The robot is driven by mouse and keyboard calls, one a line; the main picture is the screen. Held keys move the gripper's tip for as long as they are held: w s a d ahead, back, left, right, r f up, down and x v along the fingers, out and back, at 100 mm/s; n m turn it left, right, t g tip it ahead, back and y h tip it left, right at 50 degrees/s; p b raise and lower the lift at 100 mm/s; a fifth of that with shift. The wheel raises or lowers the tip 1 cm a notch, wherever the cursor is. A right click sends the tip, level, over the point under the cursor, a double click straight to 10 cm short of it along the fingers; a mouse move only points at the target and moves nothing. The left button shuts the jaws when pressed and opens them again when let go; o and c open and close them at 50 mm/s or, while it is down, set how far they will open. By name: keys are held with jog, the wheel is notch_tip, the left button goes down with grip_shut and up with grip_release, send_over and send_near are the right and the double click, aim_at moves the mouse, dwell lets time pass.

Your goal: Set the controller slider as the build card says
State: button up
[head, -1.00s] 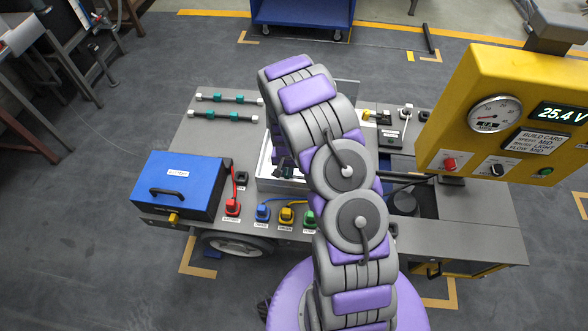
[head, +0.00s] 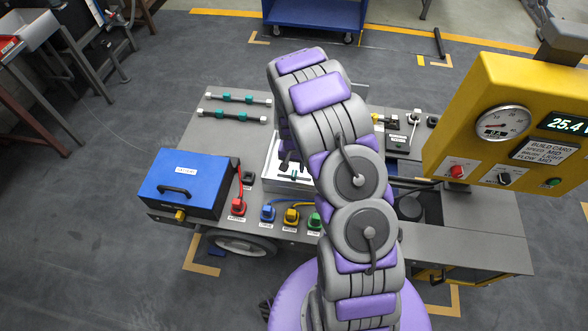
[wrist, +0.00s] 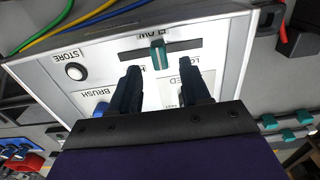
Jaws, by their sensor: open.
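The controller (wrist: 225,50) is a white panel, seen upside down in the wrist view. Its teal slider knob (wrist: 159,56) stands near the middle of a dark slot beside the FLOW label. My gripper (wrist: 160,72) is open; its two dark fingers lie over the panel with the knob between and just beyond their tips in the picture. I cannot tell whether they touch the panel. In the head view the controller (head: 271,172) is partly hidden behind my arm. The build card (head: 544,151) on the yellow console reads speed MID, brush LIGHT, flow MID.
A round STORE button (wrist: 76,71) is on the panel. A blue box (head: 186,183) and coloured plugs (head: 268,212) with cables sit on the grey chassis deck (head: 225,135). Rods with teal clips (head: 236,116) lie behind. The yellow console (head: 485,95) stands at right.

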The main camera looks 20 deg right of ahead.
aim_at(294, 172)
notch_tip(294, 172, up, 13)
jog(key=p, duration=0.2)
jog(key=shift+r, duration=0.2)
dwell(0.4)
jog(key=s+a+r+n, duration=0.2)
jog(key=s+a+r, duration=0.2)
jog(key=s+r, duration=0.45)
jog(key=s+a+r+n, duration=0.1)
jog(key=s+a+r, duration=0.2)
jog(key=s+r, duration=0.55)
jog(key=s+a+r+n+g, duration=0.1)
jog(key=s+r+n, duration=0.1)
jog(key=s, duration=0.7)
jog(key=s+a+r+n, duration=0.1)
jog(key=s+a+r, duration=0.1)
jog(key=s, duration=0.6)
jog(key=shift+s+a+r+n+g, duration=0.2)
jog(key=shift+s+r+n+g, duration=0.2)
jog(key=shift+r, duration=0.3)
